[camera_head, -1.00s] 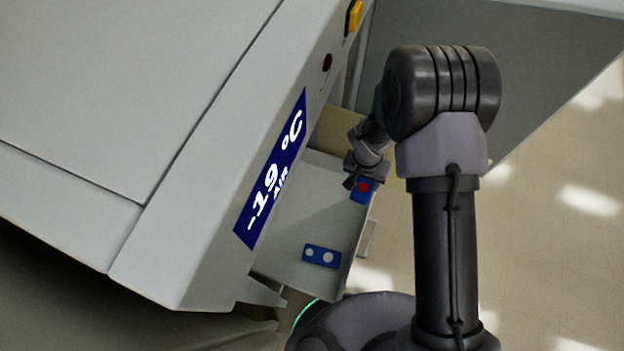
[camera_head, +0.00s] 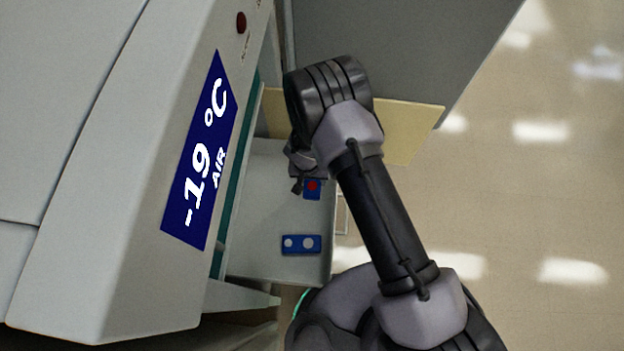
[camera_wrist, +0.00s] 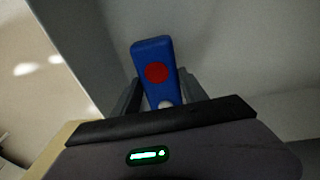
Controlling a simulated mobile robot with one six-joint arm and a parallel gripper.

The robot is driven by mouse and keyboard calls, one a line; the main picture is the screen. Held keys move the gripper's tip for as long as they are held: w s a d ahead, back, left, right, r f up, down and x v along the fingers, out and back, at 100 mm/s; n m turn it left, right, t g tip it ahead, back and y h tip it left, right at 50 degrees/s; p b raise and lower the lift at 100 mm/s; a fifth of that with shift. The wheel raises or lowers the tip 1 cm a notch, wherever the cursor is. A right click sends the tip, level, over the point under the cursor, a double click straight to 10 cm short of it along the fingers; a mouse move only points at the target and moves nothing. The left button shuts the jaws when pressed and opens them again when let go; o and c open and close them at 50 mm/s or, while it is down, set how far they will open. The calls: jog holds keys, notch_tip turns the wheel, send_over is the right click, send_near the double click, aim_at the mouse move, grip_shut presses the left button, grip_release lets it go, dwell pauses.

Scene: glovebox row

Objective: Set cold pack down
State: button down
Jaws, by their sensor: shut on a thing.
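A blue cold pack with a red dot (camera_head: 313,187) is in my gripper (camera_wrist: 161,88). In the wrist view the same pack (camera_wrist: 153,52) stands out between the two fingers, with a white dot partly hidden low between them. My gripper is shut on it. In the head view it is over the far part of a pale grey shelf-like surface (camera_head: 262,215); I cannot tell whether the pack touches it. A second blue pack with two white dots (camera_head: 300,244) lies on the near part of that surface.
A large pale cabinet (camera_head: 90,230) with a blue "-19 °C AIR" display (camera_head: 200,155) stands at the left. A yellowish board (camera_head: 412,130) and a grey panel (camera_head: 420,50) are behind my arm. Bare floor (camera_head: 520,200) is open at the right.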

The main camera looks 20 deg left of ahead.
jog(key=shift+f+b, duration=0.3)
jog(key=shift+b, duration=0.2)
jog(key=shift+f+b, duration=0.3)
jog(key=shift+b, duration=0.15)
jog(key=c, duration=0.6)
grip_release()
